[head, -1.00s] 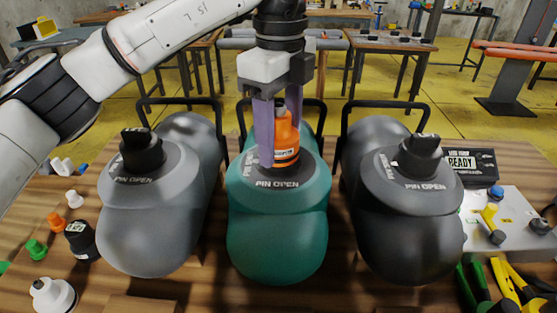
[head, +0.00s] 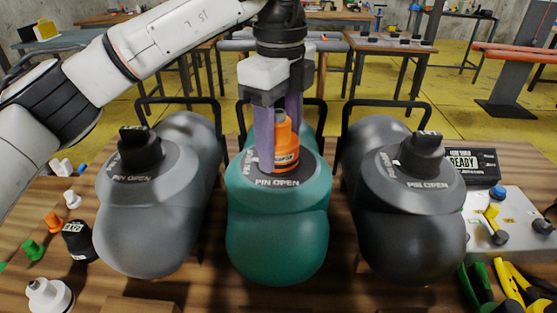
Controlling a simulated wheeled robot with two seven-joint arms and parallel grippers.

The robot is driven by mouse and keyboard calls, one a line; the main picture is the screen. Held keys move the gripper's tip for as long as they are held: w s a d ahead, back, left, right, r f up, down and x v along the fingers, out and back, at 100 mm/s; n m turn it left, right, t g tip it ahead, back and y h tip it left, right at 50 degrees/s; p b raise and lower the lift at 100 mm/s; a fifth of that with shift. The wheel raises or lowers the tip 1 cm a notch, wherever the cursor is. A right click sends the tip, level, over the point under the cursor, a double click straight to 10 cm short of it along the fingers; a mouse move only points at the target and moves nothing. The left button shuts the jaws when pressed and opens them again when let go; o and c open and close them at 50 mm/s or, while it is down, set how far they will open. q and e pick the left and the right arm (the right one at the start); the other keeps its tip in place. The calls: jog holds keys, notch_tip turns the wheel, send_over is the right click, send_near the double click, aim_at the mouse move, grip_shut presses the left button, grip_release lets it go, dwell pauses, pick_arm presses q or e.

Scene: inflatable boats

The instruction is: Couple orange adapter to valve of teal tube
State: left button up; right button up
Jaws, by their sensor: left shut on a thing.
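The orange adapter (head: 285,145) stands upright on the valve area at the top of the teal tube (head: 277,245), in the middle of the table. The adapter covers the valve, so I cannot see how deeply it is seated. A grey ring marked "PIN OPEN" surrounds its foot. My left gripper (head: 277,150) points down from above with its purple fingers on either side of the adapter, shut on it. My right gripper is not in view.
A grey tube (head: 150,235) stands left and a dark tube (head: 410,235) right, each with a black cap. Small coloured fittings lie at the left edge. A box reading "READY" (head: 470,163), a control panel (head: 507,225) and yellow-handled tools (head: 515,285) are at right.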

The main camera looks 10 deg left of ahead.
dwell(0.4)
pick_arm(q)
jog(key=shift+m, duration=0.6)
jog(key=shift+m+p, duration=0.5)
jog(key=shift+m, duration=0.9)
jog(key=shift+m, duration=0.9)
jog(key=shift+s+m+p, duration=0.1)
jog(key=shift+m+p, duration=0.3)
jog(key=shift+m, duration=0.8)
